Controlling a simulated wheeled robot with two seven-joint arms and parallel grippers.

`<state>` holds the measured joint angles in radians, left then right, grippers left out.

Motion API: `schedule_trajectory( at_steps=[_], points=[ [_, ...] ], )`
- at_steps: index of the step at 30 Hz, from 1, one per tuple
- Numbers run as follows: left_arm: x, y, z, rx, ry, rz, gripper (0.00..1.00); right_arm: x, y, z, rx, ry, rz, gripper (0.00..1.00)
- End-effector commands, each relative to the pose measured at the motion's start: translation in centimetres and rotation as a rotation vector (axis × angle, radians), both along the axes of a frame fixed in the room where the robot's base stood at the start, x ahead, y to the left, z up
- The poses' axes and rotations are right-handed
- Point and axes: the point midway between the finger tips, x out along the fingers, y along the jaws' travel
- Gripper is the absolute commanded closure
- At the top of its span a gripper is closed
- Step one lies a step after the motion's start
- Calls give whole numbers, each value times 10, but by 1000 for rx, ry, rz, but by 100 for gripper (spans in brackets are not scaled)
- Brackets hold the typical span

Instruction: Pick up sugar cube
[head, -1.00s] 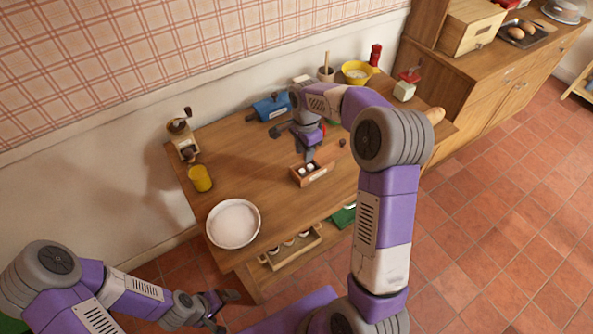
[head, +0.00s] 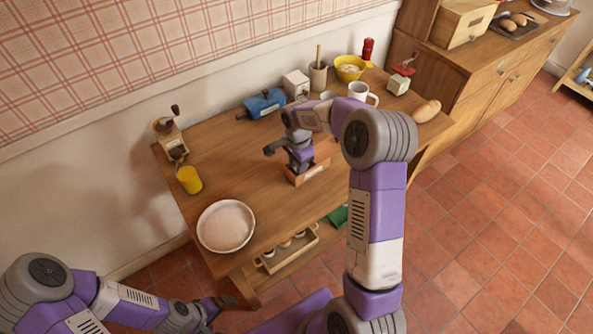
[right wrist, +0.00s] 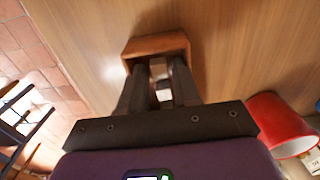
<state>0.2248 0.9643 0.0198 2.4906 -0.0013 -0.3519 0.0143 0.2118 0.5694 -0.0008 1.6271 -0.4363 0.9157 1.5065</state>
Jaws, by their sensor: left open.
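A small wooden box (head: 309,176) with a pale label stands on the table, and it also shows in the right wrist view (right wrist: 155,43). My right gripper (head: 301,165) points down into the box. In the right wrist view its two fingers (right wrist: 160,78) reach over the rim, apart, with a white sugar cube (right wrist: 163,95) showing between them. I cannot tell whether the fingers touch the cube. The arm hides the inside of the box in the head view. My left gripper (head: 224,309) is open and empty, low in front of the table.
The table is clear between dish and box.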

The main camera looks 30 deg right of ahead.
Motion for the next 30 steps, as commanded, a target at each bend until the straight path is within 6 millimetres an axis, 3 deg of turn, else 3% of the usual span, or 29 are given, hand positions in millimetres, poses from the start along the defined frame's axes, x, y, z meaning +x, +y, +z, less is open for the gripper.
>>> schedule_trajectory(
  at_steps=[2, 8, 20, 30],
  points=[
    [0, 0, 0, 0, 0, 0, 0, 0, 0, 1, 0, 0, 0, 71],
    [0, 0, 0, 0, 0, 0, 0, 0, 0, 1, 0, 0, 0, 100],
    [0, 0, 3, 0, 0, 0, 0, 0, 0, 8, 0, -2, 0, 100],
    [0, 0, 22, 0, 0, 0, 0, 1, 0, 74, -1, -4, 1, 100]
  ],
)
